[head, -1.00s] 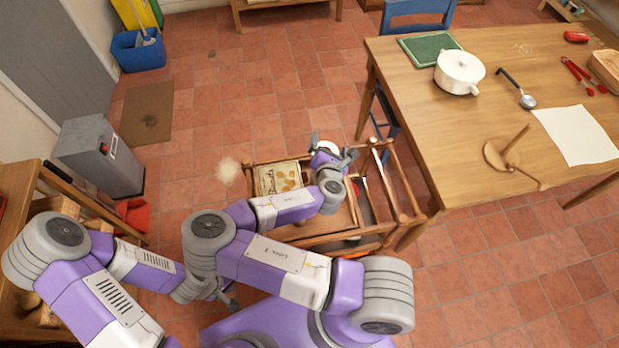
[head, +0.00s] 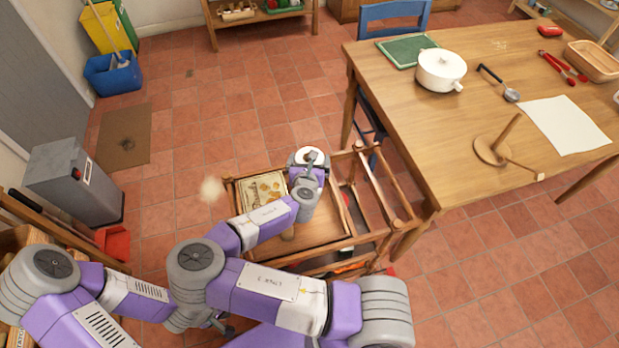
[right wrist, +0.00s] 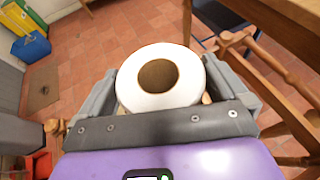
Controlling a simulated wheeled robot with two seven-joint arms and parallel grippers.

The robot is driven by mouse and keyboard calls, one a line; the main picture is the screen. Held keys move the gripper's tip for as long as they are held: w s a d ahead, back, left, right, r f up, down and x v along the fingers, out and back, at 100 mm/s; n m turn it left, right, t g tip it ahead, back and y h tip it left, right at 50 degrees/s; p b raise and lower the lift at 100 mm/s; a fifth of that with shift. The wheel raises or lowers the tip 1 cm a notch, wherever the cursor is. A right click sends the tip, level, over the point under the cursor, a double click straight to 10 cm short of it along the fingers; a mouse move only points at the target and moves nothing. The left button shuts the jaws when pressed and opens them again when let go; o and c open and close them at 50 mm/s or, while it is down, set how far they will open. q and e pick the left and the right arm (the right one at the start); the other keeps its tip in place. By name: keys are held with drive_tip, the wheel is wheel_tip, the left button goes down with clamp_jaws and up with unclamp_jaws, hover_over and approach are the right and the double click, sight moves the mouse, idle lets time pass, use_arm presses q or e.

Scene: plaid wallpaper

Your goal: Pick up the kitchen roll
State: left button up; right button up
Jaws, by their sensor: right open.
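The kitchen roll (right wrist: 160,77) is white with a brown cardboard core and stands upright in the right wrist view. In the head view only a white part of it (head: 312,156) shows, by my right gripper. My right gripper (right wrist: 158,98) is open, with one finger on each side of the roll. I cannot tell whether the fingers touch it. The roll is at the wooden trolley (head: 320,232), beside a cookbook (head: 261,193). My left gripper (head: 222,322) is low at the left, mostly hidden behind my arm links.
A grey bin (head: 75,180) stands left.

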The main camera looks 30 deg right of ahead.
drive_tip(key=shift+w+d+f, duration=0.1)
drive_tip(key=shift+w+d, duration=0.05)
drive_tip(key=c, duration=1.1)
